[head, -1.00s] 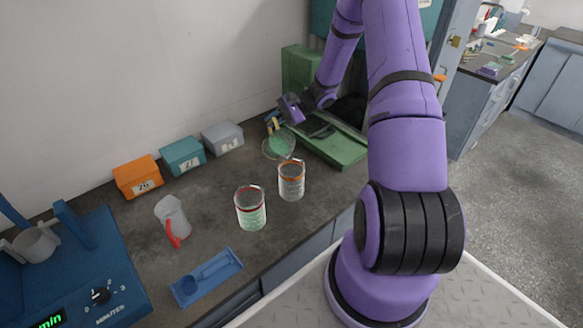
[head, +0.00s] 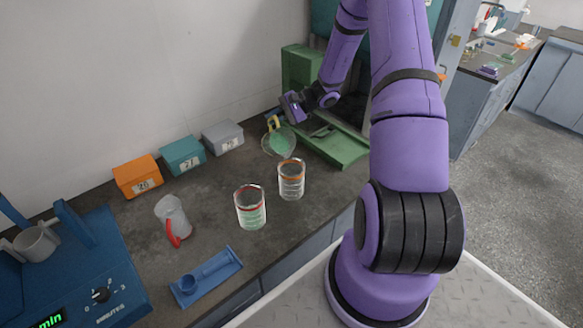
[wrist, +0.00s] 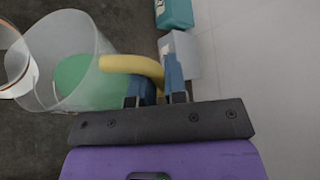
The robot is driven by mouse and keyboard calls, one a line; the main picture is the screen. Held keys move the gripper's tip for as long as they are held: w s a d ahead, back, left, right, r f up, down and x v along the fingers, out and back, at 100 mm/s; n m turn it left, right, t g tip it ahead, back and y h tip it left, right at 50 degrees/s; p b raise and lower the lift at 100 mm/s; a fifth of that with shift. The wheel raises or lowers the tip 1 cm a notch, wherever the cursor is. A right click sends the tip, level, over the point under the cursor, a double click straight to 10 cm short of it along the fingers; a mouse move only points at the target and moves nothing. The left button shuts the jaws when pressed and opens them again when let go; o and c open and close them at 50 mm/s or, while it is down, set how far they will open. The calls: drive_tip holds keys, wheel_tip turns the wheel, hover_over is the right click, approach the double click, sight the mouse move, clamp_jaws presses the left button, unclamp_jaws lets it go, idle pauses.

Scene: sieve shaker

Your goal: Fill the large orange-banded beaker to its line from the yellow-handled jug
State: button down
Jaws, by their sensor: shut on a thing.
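My gripper (wrist: 158,92) is shut on the yellow handle (wrist: 135,66) of a clear jug (wrist: 84,37). The jug holds green contents and shows in the head view (head: 280,142), where it looks tilted just behind the orange-banded beaker. The orange-banded beaker (head: 291,181) stands upright on the counter, and only part of it shows at the left edge of the wrist view (wrist: 14,70). The head view shows little or no green in this beaker; its exact level is too small to tell. I cannot tell whether the jug touches the beaker's rim.
A red-banded beaker (head: 250,210) with green contents stands to the left. A red-handled jug (head: 173,220) and a blue tray (head: 206,276) are farther left. Orange (head: 138,176), teal (head: 183,155) and grey (head: 223,136) boxes line the wall. A green machine (head: 345,150) is behind right.

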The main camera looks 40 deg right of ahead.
drive_tip(key=shift+s+a+r+n+t+p, duration=0.15)
drive_tip(key=shift+s+r+n+t+p, duration=0.35)
drive_tip(key=shift+r, duration=0.2)
drive_tip(key=shift+s+a+r+n+t+p, duration=0.1)
drive_tip(key=shift+s+r+n+t+p, duration=0.15)
drive_tip(key=shift+s+r+n+t, duration=0.3)
idle(3.6)
